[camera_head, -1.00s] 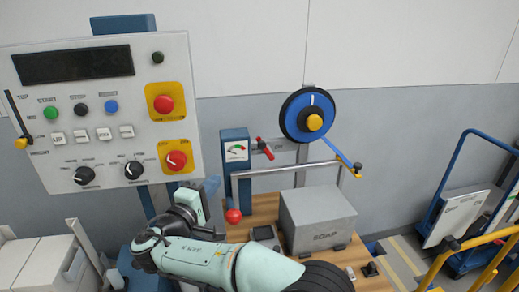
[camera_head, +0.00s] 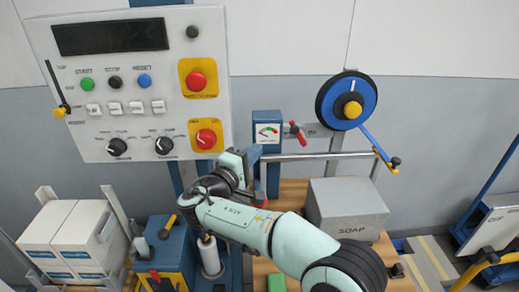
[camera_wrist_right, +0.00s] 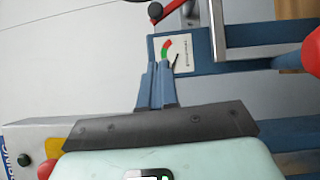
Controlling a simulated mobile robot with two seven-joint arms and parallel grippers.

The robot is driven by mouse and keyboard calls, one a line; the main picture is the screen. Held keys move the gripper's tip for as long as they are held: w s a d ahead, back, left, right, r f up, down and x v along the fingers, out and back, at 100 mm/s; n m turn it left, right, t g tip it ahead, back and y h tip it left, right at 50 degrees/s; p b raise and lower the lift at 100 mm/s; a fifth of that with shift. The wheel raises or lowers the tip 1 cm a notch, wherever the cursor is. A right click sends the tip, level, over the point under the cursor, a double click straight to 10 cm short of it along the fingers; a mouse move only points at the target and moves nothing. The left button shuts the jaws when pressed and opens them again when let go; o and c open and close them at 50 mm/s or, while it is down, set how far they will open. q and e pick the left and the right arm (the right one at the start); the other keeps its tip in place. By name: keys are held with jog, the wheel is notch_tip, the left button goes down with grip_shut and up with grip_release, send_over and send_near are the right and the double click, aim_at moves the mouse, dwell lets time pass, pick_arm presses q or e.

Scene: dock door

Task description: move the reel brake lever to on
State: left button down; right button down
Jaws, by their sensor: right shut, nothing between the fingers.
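The reel brake lever appears to be the small red lever (camera_head: 296,131) on the metal bar between the dial gauge and the reel. Its handle tilts up and left in the head view, with partly legible lettering to its right. It also shows at the top edge of the right wrist view (camera_wrist_right: 164,9), partly cut off. My right gripper (camera_head: 254,158) is below and left of the lever, near the gauge post, and apart from the lever. In the right wrist view its fingers (camera_wrist_right: 157,66) are shut and empty, just short of the gauge face. My left gripper is out of view.
The gauge (camera_head: 266,132) tops a blue post left of the lever. The blue reel (camera_head: 346,99) is to the right. A metal rail (camera_head: 318,156) runs below the lever. The control panel (camera_head: 128,84) stands left. A grey SOAP box (camera_head: 345,208) sits on the bench.

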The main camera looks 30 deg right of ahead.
jog(key=w+d+p, duration=0.1)
jog(key=w+d, duration=0.1)
jog(key=d, duration=0.8)
jog(key=shift+d+r, duration=0.2)
jog(key=shift+d, duration=0.15)
jog(key=shift+r, duration=0.1)
jog(key=shift+s+d+r+m, duration=0.1)
jog(key=shift+d+r+m, duration=0.1)
jog(key=shift+m, duration=0.2)
